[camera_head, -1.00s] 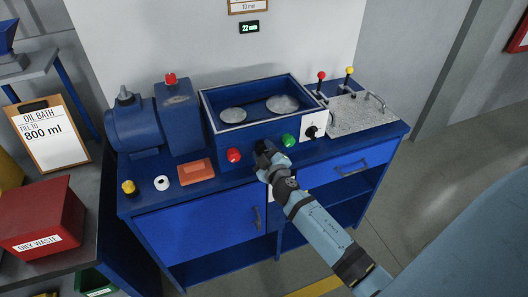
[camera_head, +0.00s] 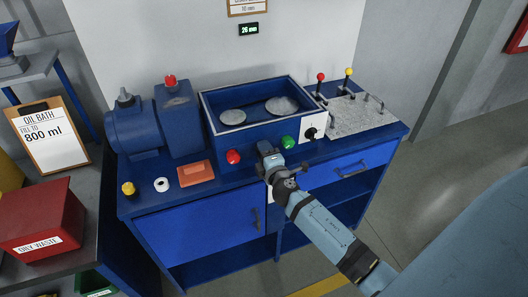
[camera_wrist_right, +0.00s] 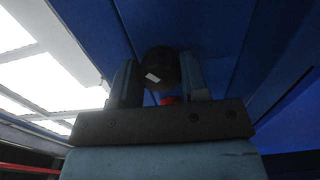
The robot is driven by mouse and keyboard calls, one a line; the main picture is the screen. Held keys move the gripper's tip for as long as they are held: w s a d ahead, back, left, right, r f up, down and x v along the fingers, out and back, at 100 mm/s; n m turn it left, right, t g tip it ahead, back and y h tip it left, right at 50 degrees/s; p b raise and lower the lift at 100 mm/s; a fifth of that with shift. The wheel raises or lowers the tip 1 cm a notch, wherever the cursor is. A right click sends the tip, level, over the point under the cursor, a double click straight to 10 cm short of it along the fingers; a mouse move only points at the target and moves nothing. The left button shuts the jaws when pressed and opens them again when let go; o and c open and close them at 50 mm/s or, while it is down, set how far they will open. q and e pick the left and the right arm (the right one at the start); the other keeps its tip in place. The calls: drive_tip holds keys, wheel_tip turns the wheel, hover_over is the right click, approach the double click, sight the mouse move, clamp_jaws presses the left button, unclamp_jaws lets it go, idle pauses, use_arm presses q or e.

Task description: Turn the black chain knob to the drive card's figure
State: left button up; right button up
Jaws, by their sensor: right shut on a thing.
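The black chain knob (camera_wrist_right: 160,68) with a white mark is between the two fingers of my right gripper (camera_wrist_right: 160,85) in the right wrist view. In the head view the right gripper (camera_head: 268,150) is at the front face of the blue roller tester (camera_head: 240,138), between a red and a green button, and hides the knob. It is shut on the knob. The drive card (camera_head: 246,8) on the wall is cut by the top edge and its figure is too small to read surely. A display (camera_head: 249,29) below it reads 26 mm. My left gripper is not in view.
A red button (camera_head: 233,157) and a green button (camera_head: 288,142) flank the gripper closely. A white panel with another black knob (camera_head: 310,133) is to the right. Red- and yellow-topped levers (camera_head: 348,72) stand behind it. An orange tray (camera_head: 196,173) lies on the bench left.

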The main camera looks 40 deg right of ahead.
drive_tip(key=shift+n, duration=0.4)
drive_tip(key=o, duration=0.9)
drive_tip(key=b+v, duration=0.2)
drive_tip(key=v, duration=1.2)
drive_tip(key=shift+d, duration=0.1)
drive_tip(key=shift+f, duration=0.15)
